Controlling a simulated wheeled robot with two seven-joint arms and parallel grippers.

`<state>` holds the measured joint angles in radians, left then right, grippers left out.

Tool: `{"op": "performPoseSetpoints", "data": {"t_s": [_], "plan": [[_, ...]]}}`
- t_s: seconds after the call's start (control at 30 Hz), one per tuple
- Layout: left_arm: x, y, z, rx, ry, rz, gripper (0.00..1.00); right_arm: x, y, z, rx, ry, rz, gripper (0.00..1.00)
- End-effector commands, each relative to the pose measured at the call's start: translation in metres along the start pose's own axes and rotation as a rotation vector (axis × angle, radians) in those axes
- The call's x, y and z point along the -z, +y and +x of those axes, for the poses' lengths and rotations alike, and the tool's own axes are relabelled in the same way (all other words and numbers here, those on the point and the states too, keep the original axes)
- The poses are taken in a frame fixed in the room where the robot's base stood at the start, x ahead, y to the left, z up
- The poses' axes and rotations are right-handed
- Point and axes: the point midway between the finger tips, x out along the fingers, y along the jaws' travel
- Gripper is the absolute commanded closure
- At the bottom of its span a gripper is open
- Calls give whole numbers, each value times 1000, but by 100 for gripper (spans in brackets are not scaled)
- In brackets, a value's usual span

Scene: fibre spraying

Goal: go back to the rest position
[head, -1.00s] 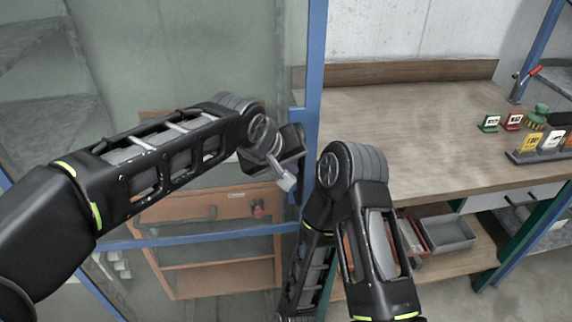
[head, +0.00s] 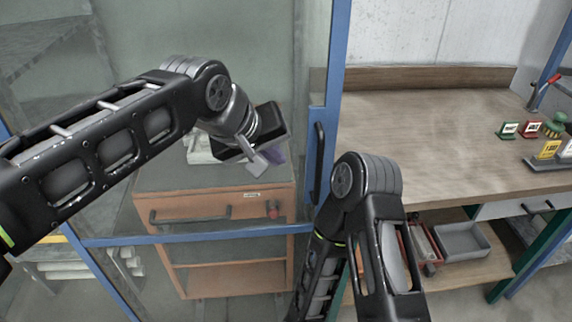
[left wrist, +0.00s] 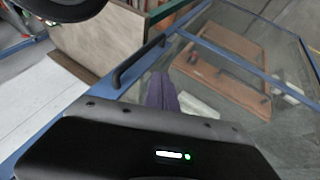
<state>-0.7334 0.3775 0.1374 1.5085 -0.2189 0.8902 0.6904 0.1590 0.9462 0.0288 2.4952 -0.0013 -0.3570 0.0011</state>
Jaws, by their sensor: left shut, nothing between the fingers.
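My left gripper (head: 266,160) hangs at the end of my left arm in the head view, in front of the glass of the blue-framed door. Its fingers are shut and hold nothing. In the left wrist view the purple-grey fingers (left wrist: 162,92) show close together beyond the black housing, with the glass behind them. My right arm (head: 365,215) is folded downward at the bottom middle of the head view. My right gripper cannot be made out.
The blue door frame (head: 330,95) with its black handle (head: 319,165) stands between my arms. An orange cart (head: 215,208) shows behind the glass. On the right is a wooden workbench (head: 430,130) with small numbered signs (head: 508,130) and a grey bin (head: 462,241) below.

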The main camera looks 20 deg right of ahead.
Motion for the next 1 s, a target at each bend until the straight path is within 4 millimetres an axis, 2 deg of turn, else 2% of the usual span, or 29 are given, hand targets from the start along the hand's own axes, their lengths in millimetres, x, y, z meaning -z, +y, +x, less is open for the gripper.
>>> {"op": "performPoseSetpoints", "data": {"t_s": [0.1, 0.2, 0.7, 0.8, 0.87, 0.93, 0.97, 1.0], "plan": [[0, 0, -12, 0, 0, 0, 100, 0, 0, 1, 0, 0, -1, 100], [0, 0, -16, 1, -2, 0, 100, 0, 0, 1, 0, 0, -1, 100], [0, 0, -16, 0, 0, 13, 100, 0, 0, 1, 0, 0, -1, 100], [10, 9, -16, -37, 44, 60, 100, 0, 0, 1, 0, 0, -1, 100], [15, 17, -12, -71, 79, 102, 100, 0, 0, 1, 0, 0, -1, 100], [14, 24, 2, -113, 119, 164, 100, 0, 0, 1, 0, 0, -1, 100], [10, 25, 14, -128, 130, 193, 100, 0, 0, 1, 0, 0, -1, 100], [3, 19, 37, -140, 137, 223, 100, 0, 0, 1, 0, 0, -1, 100]]}}
